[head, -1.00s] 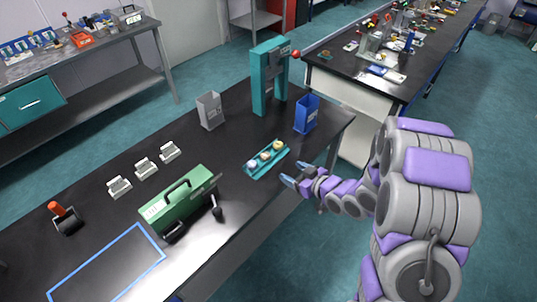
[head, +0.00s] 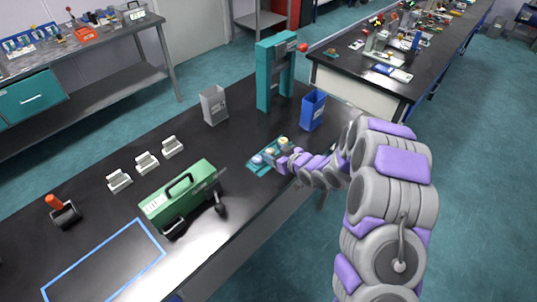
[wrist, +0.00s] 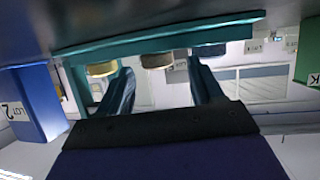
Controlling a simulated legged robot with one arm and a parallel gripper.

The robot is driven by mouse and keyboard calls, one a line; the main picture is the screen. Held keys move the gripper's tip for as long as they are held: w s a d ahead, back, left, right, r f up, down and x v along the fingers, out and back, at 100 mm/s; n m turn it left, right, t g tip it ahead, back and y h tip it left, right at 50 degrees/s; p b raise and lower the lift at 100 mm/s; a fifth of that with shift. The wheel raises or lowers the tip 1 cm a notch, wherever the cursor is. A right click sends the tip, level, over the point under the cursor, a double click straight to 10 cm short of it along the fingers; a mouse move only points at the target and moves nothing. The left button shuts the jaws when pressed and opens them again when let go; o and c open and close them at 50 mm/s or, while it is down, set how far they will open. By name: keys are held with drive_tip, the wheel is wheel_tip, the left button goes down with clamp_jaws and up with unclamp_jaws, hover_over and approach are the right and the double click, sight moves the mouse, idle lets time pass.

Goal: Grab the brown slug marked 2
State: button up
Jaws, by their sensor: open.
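Three short slugs stand in a row on a teal tray (head: 262,170): a pale lilac one (head: 257,160), a tan-brown one (head: 270,153) in the middle and a yellowish one (head: 283,142). No number is readable on any slug. The wrist view is upside down, with the teal tray (wrist: 160,42) at the top. There the middle slug (wrist: 156,61) lies between the fingers in line of sight, with the yellowish slug (wrist: 101,69) left and the lilac one (wrist: 208,50) right. My gripper (head: 281,161), also in the wrist view (wrist: 163,82), is open and empty beside the tray.
A blue bin (head: 313,110), labelled LOT 2 in the wrist view (wrist: 37,105), stands behind right of the tray. A grey bin (head: 214,105), a teal press frame (head: 263,82) and a green machine (head: 178,192) stand around. The black bench is clear between them.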

drive_tip(key=shift+w+a+f, duration=0.3)
drive_tip(key=shift+f, duration=0.05)
drive_tip(key=shift+w+d+f, duration=0.15)
drive_tip(key=shift+w, duration=0.15)
drive_tip(key=shift+a, duration=0.55)
drive_tip(key=c, duration=0.5)
drive_tip(key=shift+d, duration=0.25)
drive_tip(key=c, duration=0.6)
